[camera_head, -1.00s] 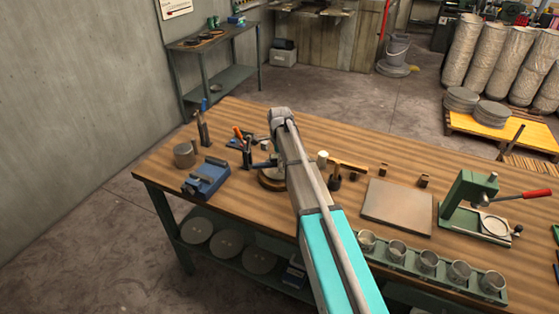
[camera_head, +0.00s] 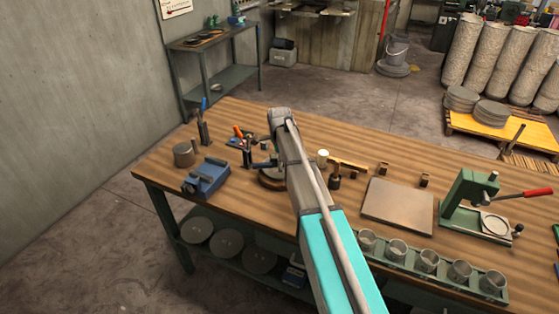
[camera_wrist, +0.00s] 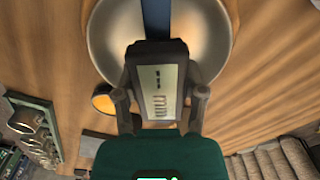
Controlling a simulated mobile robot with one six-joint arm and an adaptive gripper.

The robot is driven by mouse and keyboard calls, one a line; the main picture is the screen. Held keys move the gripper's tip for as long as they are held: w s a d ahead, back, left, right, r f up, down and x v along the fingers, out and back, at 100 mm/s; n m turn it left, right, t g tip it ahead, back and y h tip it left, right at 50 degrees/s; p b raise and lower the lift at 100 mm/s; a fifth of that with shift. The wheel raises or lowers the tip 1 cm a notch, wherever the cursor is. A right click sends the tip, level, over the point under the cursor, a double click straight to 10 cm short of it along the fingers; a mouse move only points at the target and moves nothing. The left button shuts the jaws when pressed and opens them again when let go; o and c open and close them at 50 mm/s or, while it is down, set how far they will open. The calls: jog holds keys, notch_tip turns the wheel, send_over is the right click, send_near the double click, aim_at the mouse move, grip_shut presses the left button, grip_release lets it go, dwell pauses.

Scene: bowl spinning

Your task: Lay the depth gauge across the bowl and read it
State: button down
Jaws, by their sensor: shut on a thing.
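The bowl (camera_wrist: 102,38) is a smooth grey metal dish, seen from above at the top of the wrist view. My gripper (camera_wrist: 160,94) is shut on the depth gauge (camera_wrist: 158,102), which has a dark frame and a pale marked face. A dark blue bar (camera_wrist: 156,18) runs from the gauge's top across the bowl's middle. The gauge overlaps the bowl's near part in this view; whether it touches the rim I cannot tell. The face's marks are too small to read. In the head view my arm hides the gripper, the gauge and most of the bowl.
On the wooden bench (camera_head: 345,232), a blue vise (camera_head: 207,178) and a grey tin (camera_head: 184,154) stand left. A grey plate (camera_head: 398,205), a rack of cups (camera_head: 428,262) and a green press (camera_head: 470,200) stand right. A wooden-handled tool (camera_head: 336,178) lies just right of my arm.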

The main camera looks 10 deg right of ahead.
jog(key=shift+c, duration=0.4)
grip_release()
jog(key=shift+r, duration=0.2)
notch_tip(320, 180, up, 9)
jog(key=p, duration=0.9)
jog(key=shift+f, duration=0.2)
jog(key=s+r+p, duration=0.4)
jog(key=s, duration=1)
jog(key=shift+f, duration=0.1)
